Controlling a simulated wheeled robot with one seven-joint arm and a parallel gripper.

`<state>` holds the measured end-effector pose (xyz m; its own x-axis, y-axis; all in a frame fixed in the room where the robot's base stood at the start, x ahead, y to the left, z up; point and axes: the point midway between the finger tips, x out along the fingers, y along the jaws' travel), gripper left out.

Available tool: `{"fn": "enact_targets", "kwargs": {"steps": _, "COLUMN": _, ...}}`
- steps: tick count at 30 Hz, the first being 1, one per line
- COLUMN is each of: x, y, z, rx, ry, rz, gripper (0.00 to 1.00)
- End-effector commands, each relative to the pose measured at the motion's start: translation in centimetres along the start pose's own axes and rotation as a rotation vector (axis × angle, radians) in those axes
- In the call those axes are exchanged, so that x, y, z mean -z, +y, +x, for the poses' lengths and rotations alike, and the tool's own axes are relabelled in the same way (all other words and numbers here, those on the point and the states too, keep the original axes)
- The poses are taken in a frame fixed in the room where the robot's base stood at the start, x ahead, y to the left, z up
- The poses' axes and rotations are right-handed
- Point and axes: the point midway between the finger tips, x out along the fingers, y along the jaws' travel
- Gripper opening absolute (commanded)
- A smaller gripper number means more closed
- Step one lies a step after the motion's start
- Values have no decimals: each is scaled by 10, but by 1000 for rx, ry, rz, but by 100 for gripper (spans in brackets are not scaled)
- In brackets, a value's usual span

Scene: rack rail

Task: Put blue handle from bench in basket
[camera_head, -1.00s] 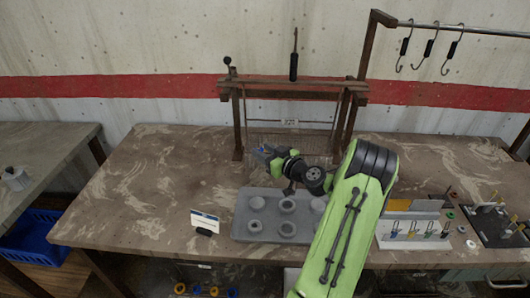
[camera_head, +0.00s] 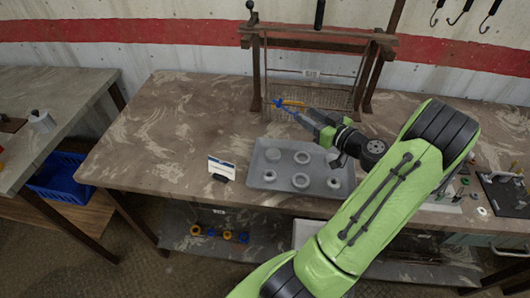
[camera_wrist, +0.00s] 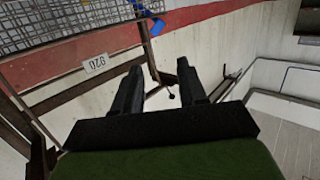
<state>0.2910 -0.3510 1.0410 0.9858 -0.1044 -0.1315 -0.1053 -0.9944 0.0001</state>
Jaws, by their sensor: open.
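A small blue piece (camera_head: 279,103) shows just beyond my gripper's tips, in front of the wire mesh. In the wrist view a blue handle-like piece (camera_wrist: 156,25) is at the top, beyond and apart from the fingertips. Whether it rests on the bench or hangs is unclear. My gripper (camera_head: 303,117) is over the bench (camera_head: 160,140), pointing toward the mesh frame. In the wrist view my gripper (camera_wrist: 160,75) has its two dark fingers apart with nothing between them.
A grey tray (camera_head: 262,182) with round cups and a small sign (camera_head: 221,167) lie in front. The bench's left part is clear.

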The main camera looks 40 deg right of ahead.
Motion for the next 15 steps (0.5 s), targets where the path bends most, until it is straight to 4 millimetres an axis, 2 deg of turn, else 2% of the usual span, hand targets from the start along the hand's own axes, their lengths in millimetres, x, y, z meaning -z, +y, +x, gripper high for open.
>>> {"fn": "enact_targets", "kwargs": {"steps": 2, "x": 7, "y": -24, "z": 15, "rx": 72, "ry": -48, "rz": -14, "gripper": 42}}
{"fn": "enact_targets", "kwargs": {"steps": 5, "x": 16, "y": -91, "z": 43, "rx": 239, "ry": -204, "rz": -46, "gripper": 42}}
{"fn": "enact_targets", "kwargs": {"steps": 6, "x": 19, "y": -123, "z": 50, "rx": 305, "ry": -288, "rz": -62, "gripper": 42}}
{"fn": "enact_targets", "kwargs": {"steps": 8, "x": 21, "y": -169, "z": 52, "rx": 383, "ry": -421, "rz": -88, "gripper": 42}}
{"fn": "enact_targets", "kwargs": {"steps": 9, "x": 22, "y": -198, "z": 49, "rx": 418, "ry": -509, "rz": -110, "gripper": 42}}
{"fn": "enact_targets", "kwargs": {"steps": 11, "x": 26, "y": -239, "z": 37, "rx": 446, "ry": -636, "rz": -147, "gripper": 42}}
{"fn": "enact_targets", "kwargs": {"steps": 12, "x": 29, "y": -263, "z": 25, "rx": 446, "ry": -714, "rz": -172, "gripper": 42}}
{"fn": "enact_targets", "kwargs": {"steps": 14, "x": 35, "y": -293, "z": 1, "rx": 419, "ry": -812, "rz": -204, "gripper": 42}}
{"fn": "enact_targets", "kwargs": {"steps": 15, "x": 39, "y": -310, "z": -17, "rx": 387, "ry": -863, "rz": -219, "gripper": 42}}
